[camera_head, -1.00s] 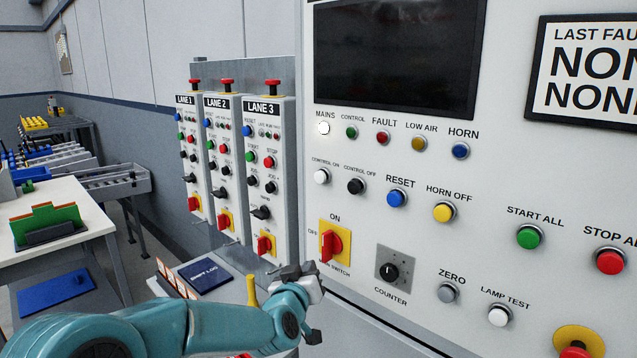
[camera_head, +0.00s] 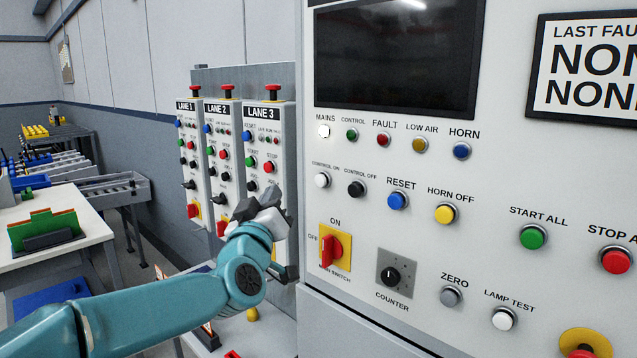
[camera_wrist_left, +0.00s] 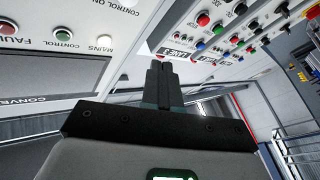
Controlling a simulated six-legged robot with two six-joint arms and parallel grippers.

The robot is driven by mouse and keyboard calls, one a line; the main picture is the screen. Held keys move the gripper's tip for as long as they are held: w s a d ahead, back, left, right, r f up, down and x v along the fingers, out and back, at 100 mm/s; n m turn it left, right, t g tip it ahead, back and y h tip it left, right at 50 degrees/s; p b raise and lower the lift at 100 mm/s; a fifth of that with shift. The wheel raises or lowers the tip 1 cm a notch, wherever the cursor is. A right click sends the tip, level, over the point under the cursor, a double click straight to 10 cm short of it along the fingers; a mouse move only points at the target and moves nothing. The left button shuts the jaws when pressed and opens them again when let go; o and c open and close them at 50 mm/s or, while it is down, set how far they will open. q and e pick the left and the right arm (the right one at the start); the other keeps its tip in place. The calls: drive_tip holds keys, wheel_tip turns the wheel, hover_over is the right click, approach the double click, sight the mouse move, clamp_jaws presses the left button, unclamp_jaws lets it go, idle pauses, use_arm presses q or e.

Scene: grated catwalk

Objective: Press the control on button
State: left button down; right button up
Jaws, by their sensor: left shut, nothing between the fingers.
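The control on button (camera_head: 321,180) is a white round button on the pale panel, under its label, left of the black control off button (camera_head: 355,188). My left gripper (camera_head: 274,194) is left of the control on button, in front of the Lane 3 box, apart from the button in the picture. In the left wrist view its fingers (camera_wrist_left: 160,77) are shut together and empty. The control on label shows at that view's top edge; the button itself is out of view there. My right gripper is not in view.
The mains lamp (camera_head: 324,131) is lit white above the button. The red main switch (camera_head: 331,250) sits below it. The Lane 3 box (camera_head: 262,140) stands left of the panel, partly covered by my left arm. A dark screen (camera_head: 395,57) is above.

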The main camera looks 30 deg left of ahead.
sight(320, 181)
use_arm(q)
drive_tip(key=w+d+p, duration=0.2)
drive_tip(key=w+p, duration=0.2)
drive_tip(key=w, duration=0.4)
drive_tip(key=shift+w+d, duration=0.15)
drive_tip(key=shift+w, duration=0.1)
drive_tip(key=shift+w, duration=0.1)
idle(1.8)
drive_tip(key=shift+w+d, duration=0.1)
drive_tip(key=shift+w, duration=0.2)
